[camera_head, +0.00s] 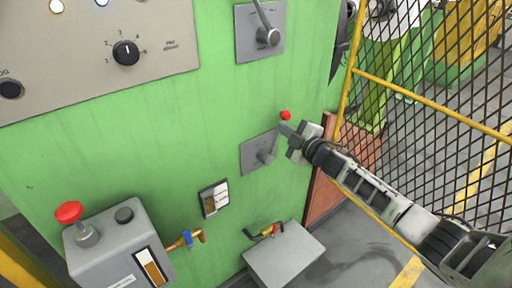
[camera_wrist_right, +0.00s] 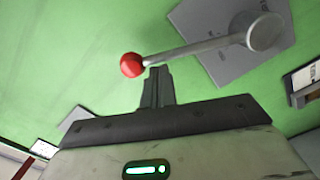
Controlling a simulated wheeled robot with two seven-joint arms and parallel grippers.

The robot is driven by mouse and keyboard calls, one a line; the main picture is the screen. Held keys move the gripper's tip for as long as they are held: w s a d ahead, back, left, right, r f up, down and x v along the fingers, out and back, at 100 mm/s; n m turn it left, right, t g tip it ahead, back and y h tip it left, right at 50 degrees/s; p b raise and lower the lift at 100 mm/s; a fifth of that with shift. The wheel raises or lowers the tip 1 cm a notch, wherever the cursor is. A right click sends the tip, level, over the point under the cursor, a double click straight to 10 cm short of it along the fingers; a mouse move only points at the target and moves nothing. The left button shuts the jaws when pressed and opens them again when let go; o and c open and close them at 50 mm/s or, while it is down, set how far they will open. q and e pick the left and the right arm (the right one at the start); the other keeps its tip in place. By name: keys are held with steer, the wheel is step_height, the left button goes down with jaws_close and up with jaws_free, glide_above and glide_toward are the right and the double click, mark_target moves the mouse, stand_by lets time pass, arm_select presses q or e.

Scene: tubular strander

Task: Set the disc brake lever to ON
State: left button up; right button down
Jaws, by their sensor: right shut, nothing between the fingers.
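A lever with a red ball knob (camera_head: 285,115) sits on a grey plate (camera_head: 251,156) on the green panel. Its arm points up from the pivot, leaning slightly right. The lever's red knob (camera_wrist_right: 131,65) and the grey plate (camera_wrist_right: 222,66) also show in the wrist view. No readable marking shows whether this is the disc brake lever or which way is ON. My right gripper (camera_head: 285,129) is shut and empty, its tips close to the lever just below the knob. In the wrist view the fingertips (camera_wrist_right: 157,72) lie beside the rod near the knob; contact cannot be told. My left gripper is out of view.
A second lever on a grey plate (camera_head: 244,46) is above. A control panel with a black rotary knob (camera_head: 126,53) is upper left. A yellow-framed mesh fence (camera_head: 440,70) stands right, near my arm.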

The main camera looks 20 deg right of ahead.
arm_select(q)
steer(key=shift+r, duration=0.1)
arm_select(e)
steer(key=shift+d, duration=0.1)
arm_select(q)
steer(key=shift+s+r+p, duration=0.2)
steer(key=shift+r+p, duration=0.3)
steer(key=shift+p, duration=0.55)
arm_select(e)
steer(key=s+a+r, duration=0.1)
steer(key=s+r, duration=0.1)
steer(key=s, duration=0.9)
steer(key=shift+s+a, duration=0.25)
steer(key=shift+a, duration=0.05)
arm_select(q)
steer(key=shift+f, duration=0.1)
